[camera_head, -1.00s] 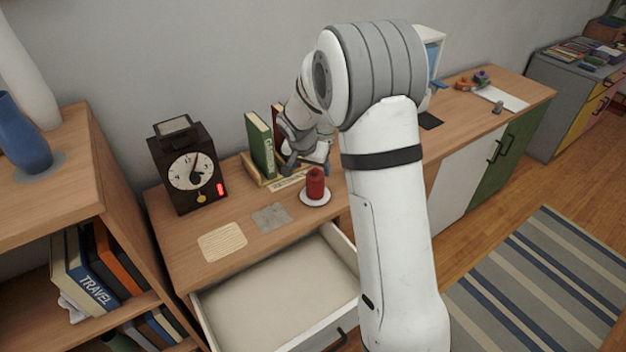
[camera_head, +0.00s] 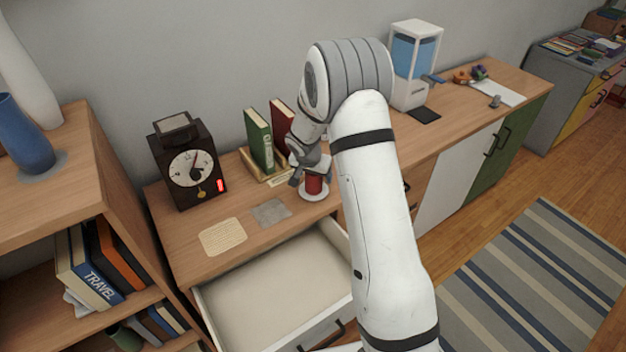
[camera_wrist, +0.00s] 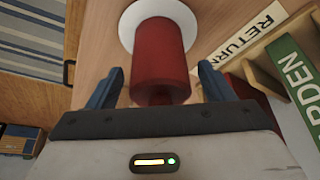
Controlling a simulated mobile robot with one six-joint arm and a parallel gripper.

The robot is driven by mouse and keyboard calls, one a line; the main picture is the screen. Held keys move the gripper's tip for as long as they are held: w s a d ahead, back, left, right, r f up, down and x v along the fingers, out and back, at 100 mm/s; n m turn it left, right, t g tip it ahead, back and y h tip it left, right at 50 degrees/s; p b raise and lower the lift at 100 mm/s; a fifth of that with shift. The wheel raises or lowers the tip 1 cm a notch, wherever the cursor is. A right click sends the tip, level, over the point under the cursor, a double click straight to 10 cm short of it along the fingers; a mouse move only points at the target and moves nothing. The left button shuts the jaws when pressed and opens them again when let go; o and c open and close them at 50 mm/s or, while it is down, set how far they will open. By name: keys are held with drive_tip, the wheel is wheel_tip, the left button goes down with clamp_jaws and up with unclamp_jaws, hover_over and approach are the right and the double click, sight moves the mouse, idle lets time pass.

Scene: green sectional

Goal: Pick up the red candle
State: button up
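The red candle (camera_head: 313,185) stands upright on a small white plate (camera_head: 311,196) on the wooden desk, partly covered by my gripper in the head view. In the wrist view the candle (camera_wrist: 160,50) fills the upper middle, with the white plate (camera_wrist: 128,22) behind it. My gripper (camera_wrist: 160,82) is open. Its two blue fingers are on either side of the candle's near end, with a visible gap on each side. In the head view my gripper (camera_head: 312,172) is at the candle.
Books in a wooden holder (camera_head: 284,172) stand close behind the candle, and a dark clock (camera_head: 188,165) stands left. An open drawer (camera_head: 280,290) juts out below the desk's front. A grey card (camera_head: 270,212) and a woven mat (camera_head: 222,236) lie flat to the left.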

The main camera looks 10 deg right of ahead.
drive_tip(key=c, duration=1.2)
drive_tip(key=shift+r, duration=0.15)
